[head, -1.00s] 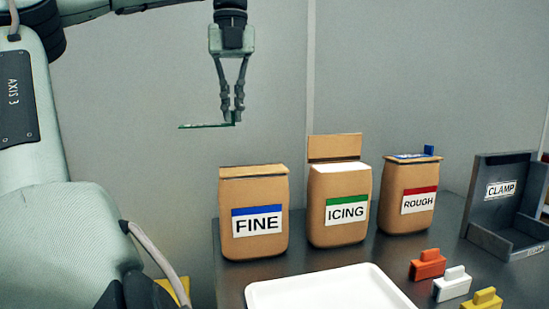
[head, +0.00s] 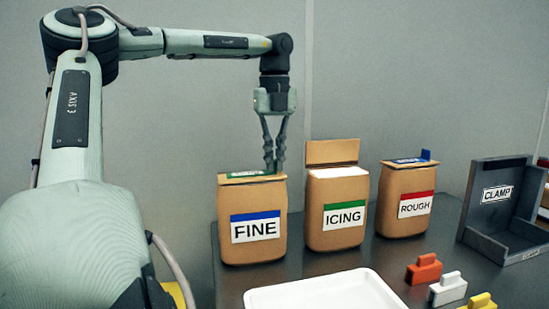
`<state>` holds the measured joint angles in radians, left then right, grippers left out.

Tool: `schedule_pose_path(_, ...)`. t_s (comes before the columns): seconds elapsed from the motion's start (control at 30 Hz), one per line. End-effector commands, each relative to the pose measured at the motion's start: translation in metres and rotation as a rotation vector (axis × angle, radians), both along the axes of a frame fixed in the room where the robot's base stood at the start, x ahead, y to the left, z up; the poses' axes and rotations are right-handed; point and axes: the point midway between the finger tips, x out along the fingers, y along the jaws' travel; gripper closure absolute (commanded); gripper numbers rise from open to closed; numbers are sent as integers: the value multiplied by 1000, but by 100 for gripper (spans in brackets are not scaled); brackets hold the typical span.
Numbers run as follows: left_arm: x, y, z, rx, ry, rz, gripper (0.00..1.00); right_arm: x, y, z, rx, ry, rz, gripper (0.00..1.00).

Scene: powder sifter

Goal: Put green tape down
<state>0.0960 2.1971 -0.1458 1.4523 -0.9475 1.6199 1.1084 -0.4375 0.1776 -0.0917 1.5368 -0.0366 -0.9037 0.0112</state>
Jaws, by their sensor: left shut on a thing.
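The green tape (head: 247,173) is a thin flat piece with a green and white face. It lies at the top of the FINE bag (head: 253,205), a brown bag with a blue-striped label. My left gripper (head: 273,170) points straight down over the right part of that bag's top and is shut on the right end of the tape. I cannot tell whether the tape is fully touching the bag top. My right gripper is not in view.
The open ICING bag (head: 338,190) stands close to the right, then the ROUGH bag (head: 405,180) with a blue piece on top. A white tray (head: 325,290), several coloured clips (head: 447,289) and a grey CLAMP holder (head: 503,200) share the dark table.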

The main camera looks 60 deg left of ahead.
Motion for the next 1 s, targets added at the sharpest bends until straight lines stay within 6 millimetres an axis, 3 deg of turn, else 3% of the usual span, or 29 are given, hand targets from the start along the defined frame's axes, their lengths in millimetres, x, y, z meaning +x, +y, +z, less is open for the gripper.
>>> schedule_pose_path(0.27,0,0,-1,0,0,0,100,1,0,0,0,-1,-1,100)
schedule_pose_path(0.3,0,0,-1,1,0,0,89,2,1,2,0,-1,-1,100)
schedule_pose_path(0.43,0,0,-1,0,0,-1,73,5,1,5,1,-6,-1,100)
schedule_pose_path(0.8,0,0,3,1,0,0,73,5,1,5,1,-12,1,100)
schedule_pose_path(1.0,1,1,36,5,-2,2,73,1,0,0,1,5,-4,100)
